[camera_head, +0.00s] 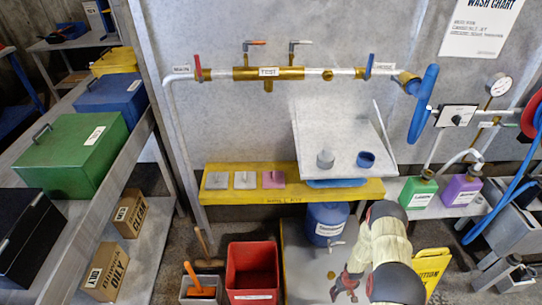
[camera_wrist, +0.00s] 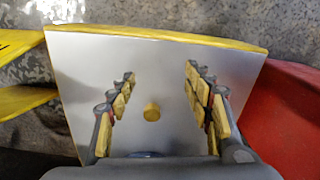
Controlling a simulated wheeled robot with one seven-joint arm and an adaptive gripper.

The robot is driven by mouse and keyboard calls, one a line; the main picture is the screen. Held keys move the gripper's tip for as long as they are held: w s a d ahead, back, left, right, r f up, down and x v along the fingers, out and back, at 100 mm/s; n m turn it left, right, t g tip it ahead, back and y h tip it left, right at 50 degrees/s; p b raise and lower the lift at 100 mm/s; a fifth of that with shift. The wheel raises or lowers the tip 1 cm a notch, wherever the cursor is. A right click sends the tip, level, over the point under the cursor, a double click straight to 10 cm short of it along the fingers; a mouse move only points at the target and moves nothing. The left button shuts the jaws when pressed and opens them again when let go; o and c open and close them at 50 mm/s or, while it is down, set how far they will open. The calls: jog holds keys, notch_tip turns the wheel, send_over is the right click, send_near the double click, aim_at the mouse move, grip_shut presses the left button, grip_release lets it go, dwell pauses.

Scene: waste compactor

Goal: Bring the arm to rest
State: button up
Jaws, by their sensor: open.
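My arm (camera_head: 388,240) reaches down in the lower right middle of the head view. My gripper (camera_head: 345,284) is low, over a grey panel with a yellow edge (camera_head: 300,262). In the wrist view my gripper (camera_wrist: 160,78) has its two padded fingers spread wide apart with nothing between them. I cannot tell how far the fingertips are from the panel.
A red bin (camera_head: 252,272) stands left of the panel and shows in the wrist view (camera_wrist: 295,110). A blue drum (camera_head: 326,222) with a tap is behind. A yellow sign (camera_head: 431,270) stands right of my arm. A yellow shelf (camera_head: 225,197) and pipes line the wall.

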jog(key=s+r+g, duration=0.4)
jog(key=s+r, duration=0.1)
jog(key=s, duration=0.6)
notch_tip(320, 180, up, 38)
jog(key=w+a+m, duration=0.3)
jog(key=s+a+r+t, duration=0.3)
jog(key=s+r, duration=0.1)
jog(key=r, duration=0.8)
jog(key=s+a+r+t, duration=0.3)
jog(key=s+a+r, duration=0.1)
jog(key=r, duration=0.8)
jog(key=s+a+r+n+t, duration=0.1)
jog(key=s+a+r+t, duration=0.2)
jog(key=r, duration=1)
jog(key=shift+s+a+t+p, duration=0.3)
jog(key=shift+s+a+p, duration=0.2)
jog(key=shift+a, duration=0.1)
